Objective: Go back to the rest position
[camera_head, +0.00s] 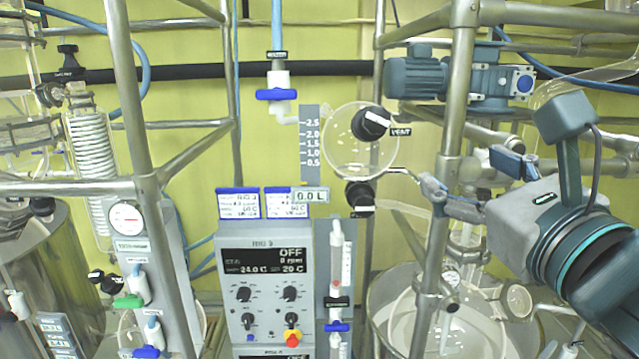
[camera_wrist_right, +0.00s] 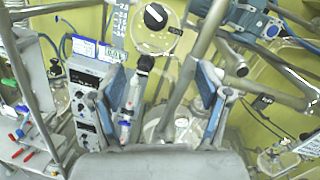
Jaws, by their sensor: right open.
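My right gripper (camera_head: 472,180) reaches in from the right in the head view, in front of a steel frame post. It is open, and I see nothing held in it. In the right wrist view, its two blue-padded fingers (camera_wrist_right: 161,88) stand wide apart, with a frame post and a black-knobbed valve showing behind the gap. I cannot tell whether the gripper touches the post. My left gripper is not in view.
Steel frame posts (camera_head: 456,130) stand close to my right gripper. A round glass vessel (camera_head: 345,150) with a black vent knob (camera_head: 371,124) and a control box (camera_head: 265,285) are to its left. A blue-grey motor (camera_head: 415,78) is above. A glass reactor (camera_head: 385,310) stands below.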

